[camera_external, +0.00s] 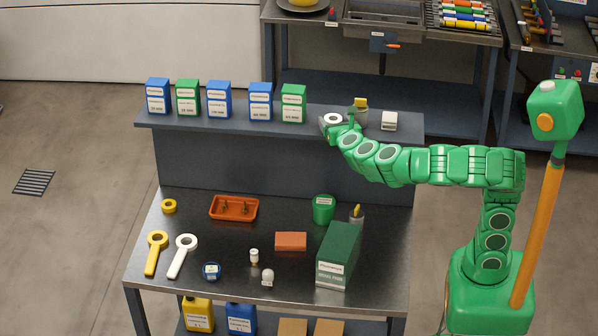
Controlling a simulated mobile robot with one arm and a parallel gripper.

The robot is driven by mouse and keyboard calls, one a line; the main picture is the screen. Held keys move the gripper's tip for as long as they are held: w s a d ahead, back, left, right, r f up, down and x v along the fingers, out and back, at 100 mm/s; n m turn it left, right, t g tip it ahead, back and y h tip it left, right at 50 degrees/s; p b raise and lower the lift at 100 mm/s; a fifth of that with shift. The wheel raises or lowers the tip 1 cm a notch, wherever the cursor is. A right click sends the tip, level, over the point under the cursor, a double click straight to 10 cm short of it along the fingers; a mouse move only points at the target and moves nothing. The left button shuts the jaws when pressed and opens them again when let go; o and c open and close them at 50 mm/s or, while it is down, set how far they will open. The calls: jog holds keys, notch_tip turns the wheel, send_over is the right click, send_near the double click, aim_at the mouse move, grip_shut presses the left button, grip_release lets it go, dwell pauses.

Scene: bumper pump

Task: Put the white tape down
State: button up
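The white tape (333,118) is a small white ring at the end of my arm, over the right half of the raised shelf (230,122). My gripper (338,121) has its fingers on either side of the tape and looks shut on it. I cannot tell whether the tape touches the shelf top or is held just above it. The gripper's lower side is partly hidden by my own wrist.
Blue and green boxes (293,104) line the shelf left of my gripper. A yellow-topped item (361,106) and a white block (389,121) stand to its right.

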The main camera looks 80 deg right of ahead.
jog(key=shift+o, duration=0.5)
jog(key=shift+a, duration=0.1)
jog(key=v, duration=0.7)
jog(key=shift+a, duration=0.2)
jog(key=shift+o, duration=0.5)
jog(key=shift+a, duration=0.15)
jog(key=shift+r, duration=0.1)
